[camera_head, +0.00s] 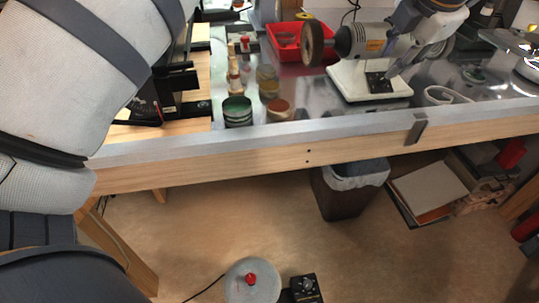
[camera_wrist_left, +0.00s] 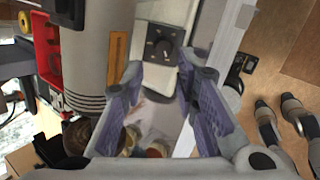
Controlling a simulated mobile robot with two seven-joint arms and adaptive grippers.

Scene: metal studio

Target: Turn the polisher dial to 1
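The polisher (camera_head: 367,40) stands on the bench, with a grey motor body, an orange label and a round brown wheel at its left end. Its white base (camera_head: 345,83) carries a black plate with the dial (camera_head: 378,84). In the left wrist view the dial (camera_wrist_left: 161,46) is a round dark knob on the black plate; its setting is too small to read. My right gripper is out of view.
The motor body (camera_wrist_left: 85,50) is close on the left of my left gripper in the wrist view. A red tray (camera_head: 287,42), a green-lidded jar (camera_head: 237,111) and other jars stand left of the polisher. A metal bracket (camera_head: 416,128) sits on the bench's front edge.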

